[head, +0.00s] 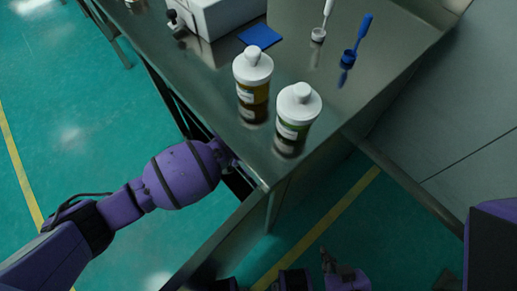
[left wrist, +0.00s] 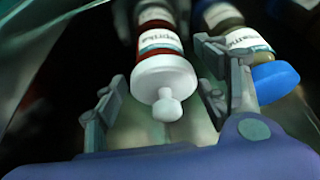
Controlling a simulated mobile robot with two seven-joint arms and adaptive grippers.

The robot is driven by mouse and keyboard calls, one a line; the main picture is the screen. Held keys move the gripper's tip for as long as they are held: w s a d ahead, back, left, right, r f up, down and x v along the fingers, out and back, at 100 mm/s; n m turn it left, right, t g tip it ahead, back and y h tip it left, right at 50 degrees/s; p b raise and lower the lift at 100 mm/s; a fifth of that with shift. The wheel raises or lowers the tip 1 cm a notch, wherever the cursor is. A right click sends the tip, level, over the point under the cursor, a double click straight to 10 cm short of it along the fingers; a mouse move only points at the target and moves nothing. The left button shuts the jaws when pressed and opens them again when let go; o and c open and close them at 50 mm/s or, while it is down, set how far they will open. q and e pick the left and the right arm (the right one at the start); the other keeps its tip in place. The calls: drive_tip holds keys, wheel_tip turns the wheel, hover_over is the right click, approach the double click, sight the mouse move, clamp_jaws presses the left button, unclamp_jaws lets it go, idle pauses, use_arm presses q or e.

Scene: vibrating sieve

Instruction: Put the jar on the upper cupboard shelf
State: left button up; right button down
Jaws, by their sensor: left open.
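In the left wrist view a jar (left wrist: 158,52) with dark red contents, a pale label and a white knobbed lid lies ahead of my left gripper (left wrist: 165,100). The fingers are open, one on each side in the picture, with the lid between them; I cannot tell if they touch it. In the head view my left arm reaches to the table's near edge, and its gripper is hidden there. My right gripper (head: 328,258) is low in the head view, small and dark; its jaw state is unclear. I cannot make out the upper cupboard shelf.
A second jar (left wrist: 245,40) with a blue lid is close beside the right-hand finger. The metal table (head: 310,65) bears two white-lidded jars (head: 253,75) (head: 297,110), a blue pad (head: 260,36), a white box (head: 225,14) and brushes (head: 360,38). The green floor (head: 90,120) at left is clear.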

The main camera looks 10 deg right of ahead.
use_arm(q)
drive_tip(key=p+v, duration=0.1)
drive_tip(key=v, duration=0.2)
drive_tip(key=shift+r, duration=0.3)
drive_tip(key=s+a, duration=0.6)
drive_tip(key=a, duration=0.4)
drive_tip(key=shift+a+f+p, duration=0.2)
drive_tip(key=shift+p, duration=0.1)
